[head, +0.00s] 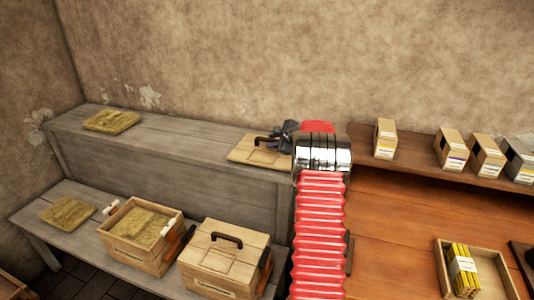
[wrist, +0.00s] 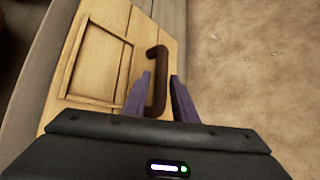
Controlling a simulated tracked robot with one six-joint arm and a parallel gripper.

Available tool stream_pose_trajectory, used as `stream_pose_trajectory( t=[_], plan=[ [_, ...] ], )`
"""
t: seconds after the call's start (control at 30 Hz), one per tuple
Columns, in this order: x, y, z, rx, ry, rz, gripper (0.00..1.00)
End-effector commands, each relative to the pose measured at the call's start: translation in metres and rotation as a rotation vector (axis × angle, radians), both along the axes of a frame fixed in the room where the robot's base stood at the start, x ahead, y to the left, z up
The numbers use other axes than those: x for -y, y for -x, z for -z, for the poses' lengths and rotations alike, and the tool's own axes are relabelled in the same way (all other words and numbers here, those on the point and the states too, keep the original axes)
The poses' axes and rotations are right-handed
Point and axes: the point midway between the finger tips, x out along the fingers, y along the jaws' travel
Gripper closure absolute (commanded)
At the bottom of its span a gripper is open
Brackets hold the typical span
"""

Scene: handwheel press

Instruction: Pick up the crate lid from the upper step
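The crate lid (head: 257,155), a flat pale wooden panel with a dark handle, lies on the grey upper step (head: 180,147) at its right end. My gripper (head: 275,135) is at the lid's right side, at the handle. In the wrist view the lid (wrist: 97,62) fills the left half, and its dark brown handle (wrist: 158,70) stands between the two purple fingers of my gripper (wrist: 160,90). The fingers are apart, with a gap visible on the right side of the handle. My arm hides the lid's right edge in the head view.
On the lower step (head: 78,229) stand an open crate (head: 118,251) with straw and a closed crate (head: 205,280) with a handled lid. Straw pads lie on both steps. A brown shelf (head: 400,190) with small boxes is at the right. The wall is close behind the upper step.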

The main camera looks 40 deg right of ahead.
Motion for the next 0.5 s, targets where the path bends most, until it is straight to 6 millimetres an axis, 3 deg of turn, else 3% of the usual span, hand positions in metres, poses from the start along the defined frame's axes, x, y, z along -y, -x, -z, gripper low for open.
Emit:
stream_pose_trajectory(
  t=[0.5],
  plan=[
    [0.0005, -0.007, 0.0039, 0.001, 0.001, -0.001, 0.75]
  ],
)
